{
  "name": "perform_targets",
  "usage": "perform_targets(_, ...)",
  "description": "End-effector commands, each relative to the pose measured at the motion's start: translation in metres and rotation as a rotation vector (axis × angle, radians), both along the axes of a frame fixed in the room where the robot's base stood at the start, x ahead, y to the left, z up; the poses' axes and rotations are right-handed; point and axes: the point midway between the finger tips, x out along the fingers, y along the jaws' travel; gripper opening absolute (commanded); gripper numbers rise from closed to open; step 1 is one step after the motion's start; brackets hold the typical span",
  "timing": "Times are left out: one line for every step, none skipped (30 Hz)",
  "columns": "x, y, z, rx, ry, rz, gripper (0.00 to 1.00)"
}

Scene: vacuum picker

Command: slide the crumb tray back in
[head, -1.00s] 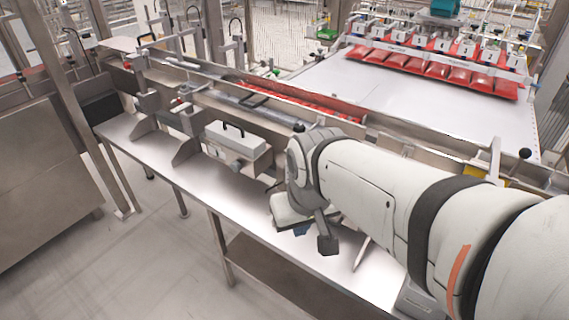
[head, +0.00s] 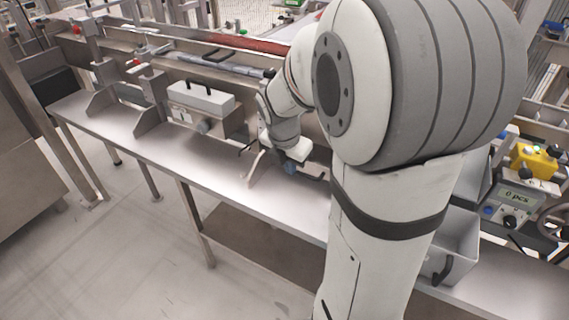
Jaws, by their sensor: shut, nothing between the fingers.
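My gripper (head: 291,165) is small in the head view, low over the steel bench beside the machine's long rail. It is shut and empty; its fingertips are hard to make out. No part can be surely told as the crumb tray. A dark bar (head: 315,178) shows just right of my gripper, partly hidden by my arm; I cannot tell whether they touch. A grey open-topped bin (head: 462,236) with a black handle stands at the right behind my forearm, partly covered by it.
The steel bench (head: 150,150) runs along the machine, its front edge clear on the left. A counter display (head: 514,197) and a yellow unit (head: 535,160) stand at the right. Upright brackets (head: 150,118) rise from the bench.

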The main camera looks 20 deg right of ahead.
Motion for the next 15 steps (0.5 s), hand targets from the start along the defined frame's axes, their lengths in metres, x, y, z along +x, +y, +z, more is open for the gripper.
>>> perform_targets(0.003, -0.002, -0.006, -0.008, 0.009, 0.035, 0.00)
perform_targets(0.004, -0.003, -0.008, -0.012, 0.013, 0.053, 0.00)
perform_targets(0.005, -0.004, -0.010, -0.016, 0.018, 0.069, 0.00)
perform_targets(0.005, -0.005, -0.012, -0.018, 0.021, 0.078, 0.00)
perform_targets(0.006, -0.005, -0.014, -0.018, 0.022, 0.083, 0.00)
perform_targets(0.006, -0.006, -0.018, -0.019, 0.024, 0.085, 0.00)
perform_targets(0.007, -0.007, -0.021, -0.019, 0.024, 0.085, 0.00)
perform_targets(0.007, -0.007, -0.025, -0.019, 0.024, 0.085, 0.00)
perform_targets(0.008, -0.009, -0.032, -0.018, 0.025, 0.085, 0.00)
perform_targets(0.009, -0.010, -0.038, -0.017, 0.025, 0.085, 0.00)
perform_targets(0.010, -0.011, -0.044, -0.018, 0.025, 0.085, 0.00)
perform_targets(0.011, -0.012, -0.052, -0.019, 0.026, 0.086, 0.00)
perform_targets(0.012, -0.014, -0.059, -0.018, 0.025, 0.086, 0.00)
perform_targets(0.013, -0.015, -0.066, -0.017, 0.025, 0.085, 0.00)
perform_targets(0.014, -0.017, -0.074, -0.017, 0.025, 0.084, 0.00)
